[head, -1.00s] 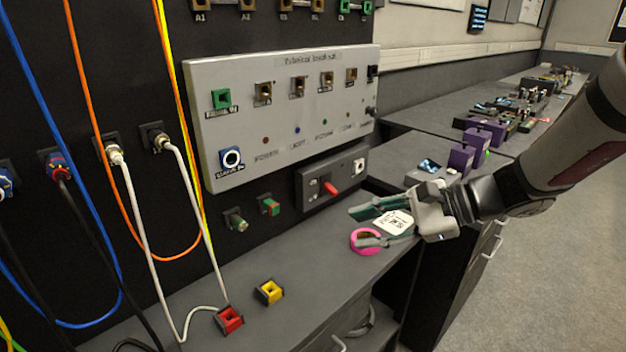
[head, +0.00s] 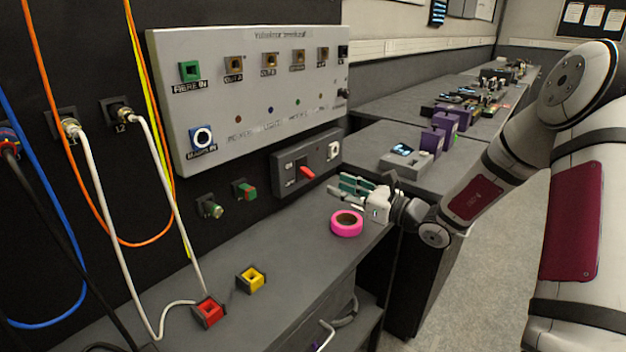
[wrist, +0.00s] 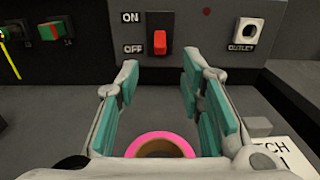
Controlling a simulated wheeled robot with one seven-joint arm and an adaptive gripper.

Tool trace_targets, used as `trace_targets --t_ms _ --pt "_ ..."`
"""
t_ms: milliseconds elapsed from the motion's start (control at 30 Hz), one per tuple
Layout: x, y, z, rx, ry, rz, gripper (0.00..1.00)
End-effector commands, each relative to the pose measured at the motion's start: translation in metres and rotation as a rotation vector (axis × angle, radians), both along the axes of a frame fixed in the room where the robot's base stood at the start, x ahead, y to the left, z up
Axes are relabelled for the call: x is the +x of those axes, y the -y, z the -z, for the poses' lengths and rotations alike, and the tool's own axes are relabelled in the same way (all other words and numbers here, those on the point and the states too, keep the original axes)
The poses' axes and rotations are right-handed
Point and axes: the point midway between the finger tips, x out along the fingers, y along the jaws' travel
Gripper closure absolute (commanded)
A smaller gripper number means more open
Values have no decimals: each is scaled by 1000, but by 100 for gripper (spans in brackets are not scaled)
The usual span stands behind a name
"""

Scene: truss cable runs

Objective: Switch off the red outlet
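A dark box (head: 278,172) on the wall carries a red switch (head: 307,173) and a pale round outlet (head: 333,151). In the wrist view the red switch (wrist: 162,38) stands beside the labels ON, above, and OFF, below. The outlet (wrist: 247,33), labelled OUTLET, is to its right. I cannot tell for sure which way the switch is set. My gripper (head: 347,188) is above the bench, to the right of and lower than the switch in the head view. In the wrist view its green-padded fingers (wrist: 160,75) are apart and empty, pointing toward the switch without touching it.
A pink tape roll (head: 347,224) lies on the bench below my gripper. A white printed card (wrist: 292,154) shows at lower right in the wrist view. Yellow (head: 251,278) and red (head: 208,311) blocks lie further left. White cables hang at left.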

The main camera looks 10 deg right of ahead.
Motion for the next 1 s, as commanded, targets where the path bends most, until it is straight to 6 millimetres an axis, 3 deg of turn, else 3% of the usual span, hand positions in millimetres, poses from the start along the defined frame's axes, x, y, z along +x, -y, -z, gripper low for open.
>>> trace_targets --t_ms 400,600,900,1000 --pt "60 -45 1 -2 0 -3 65" --pt "72 -53 1 -3 0 -1 65" --pt "73 -54 0 -2 -1 -1 65" --pt "73 -54 0 -2 -1 -1 85"
